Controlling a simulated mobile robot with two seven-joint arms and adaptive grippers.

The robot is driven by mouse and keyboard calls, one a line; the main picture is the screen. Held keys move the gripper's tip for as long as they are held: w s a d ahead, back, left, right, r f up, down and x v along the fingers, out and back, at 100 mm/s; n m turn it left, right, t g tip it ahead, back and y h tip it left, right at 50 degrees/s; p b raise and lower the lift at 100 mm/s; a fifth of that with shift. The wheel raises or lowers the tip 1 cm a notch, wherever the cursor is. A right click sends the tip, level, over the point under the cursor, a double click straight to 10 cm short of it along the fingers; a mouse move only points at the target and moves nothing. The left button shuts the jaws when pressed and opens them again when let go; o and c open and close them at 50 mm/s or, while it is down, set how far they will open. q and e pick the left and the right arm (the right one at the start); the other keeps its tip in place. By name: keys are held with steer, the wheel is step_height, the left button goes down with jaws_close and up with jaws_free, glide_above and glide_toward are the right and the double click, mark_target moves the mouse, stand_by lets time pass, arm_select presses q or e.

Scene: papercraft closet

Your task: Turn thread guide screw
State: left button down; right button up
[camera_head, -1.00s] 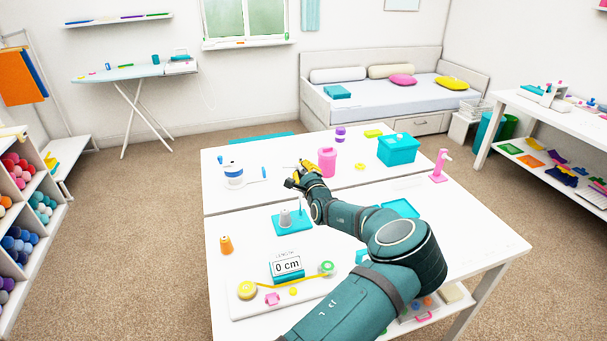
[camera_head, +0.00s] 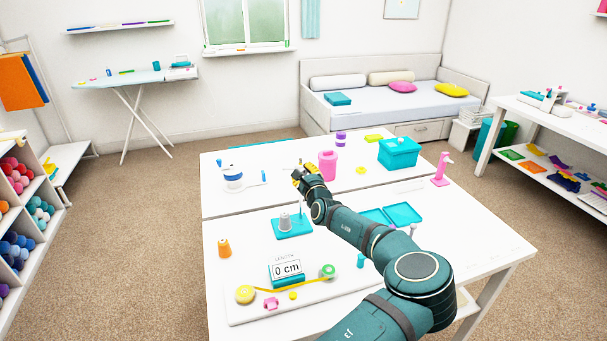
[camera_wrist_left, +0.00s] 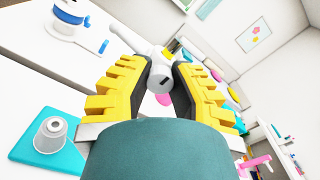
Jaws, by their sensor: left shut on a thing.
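In the left wrist view, my left gripper (camera_wrist_left: 161,68) has its yellow-padded fingers closed on either side of a small grey-white piece with a dark slot in its end, which appears to be the thread guide screw (camera_wrist_left: 161,78). A white part runs behind it toward the upper left. In the head view, my left gripper (camera_head: 304,172) is over the back half of the white table, just left of the pink cup (camera_head: 327,166); the screw is too small to make out there. My right gripper is not in view.
A blue-and-white spool device (camera_head: 232,178) stands left of the gripper. A grey cone on a teal base (camera_head: 292,229) stands in front. A teal box (camera_head: 399,153) and pink stand (camera_head: 441,170) are to the right. The measuring board (camera_head: 286,296) is nearer.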

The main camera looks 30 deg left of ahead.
arm_select(q)
steer(key=shift+w+d+f, duration=0.1)
steer(key=shift+d, duration=0.05)
steer(key=c, duration=0.8)
jaws_free()
steer(key=v, duration=1.2)
